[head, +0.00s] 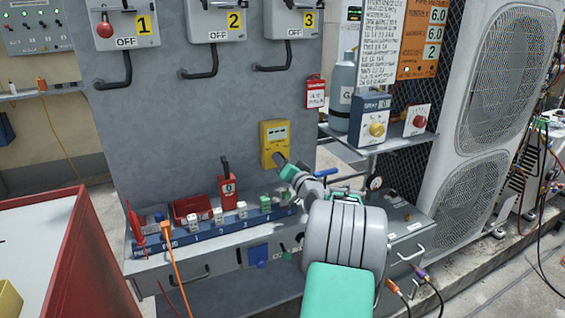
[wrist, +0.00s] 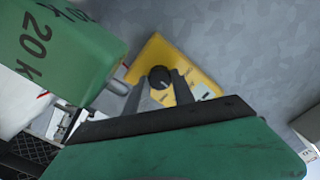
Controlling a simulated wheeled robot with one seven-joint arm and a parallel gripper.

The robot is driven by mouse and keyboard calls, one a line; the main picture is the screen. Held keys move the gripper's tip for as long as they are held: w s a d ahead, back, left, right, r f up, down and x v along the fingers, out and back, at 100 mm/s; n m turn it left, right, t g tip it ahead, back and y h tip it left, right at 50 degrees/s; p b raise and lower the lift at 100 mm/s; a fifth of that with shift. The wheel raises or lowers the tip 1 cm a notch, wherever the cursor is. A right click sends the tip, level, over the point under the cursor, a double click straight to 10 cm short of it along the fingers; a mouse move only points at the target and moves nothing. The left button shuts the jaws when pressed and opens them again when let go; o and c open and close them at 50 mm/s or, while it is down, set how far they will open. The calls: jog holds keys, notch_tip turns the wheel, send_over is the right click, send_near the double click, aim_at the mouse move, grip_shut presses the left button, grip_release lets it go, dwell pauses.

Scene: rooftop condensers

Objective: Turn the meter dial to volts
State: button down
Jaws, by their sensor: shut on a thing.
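The yellow meter (head: 273,134) is mounted on the grey panel below the third switch box, its display window at the top. In the wrist view the meter (wrist: 150,52) appears tilted, with a round black dial (wrist: 160,76) on its face. My gripper (head: 281,160) is at the lower part of the meter and hides the dial in the head view. In the wrist view my gripper (wrist: 160,84) has one finger on each side of the dial and is shut on it. The dial's pointed setting and the labels are too small to read.
A shelf with a blue-and-white box (head: 369,118) and a gas cylinder (head: 342,92) stands to the right. A red-sided cart (head: 85,255) stands at the left.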

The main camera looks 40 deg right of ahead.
jog(key=c, duration=1.1)
grip_release()
jog(key=shift+o, duration=0.2)
jog(key=v, duration=0.7)
jog(key=shift+s+a, duration=0.2)
jog(key=shift+s, duration=0.2)
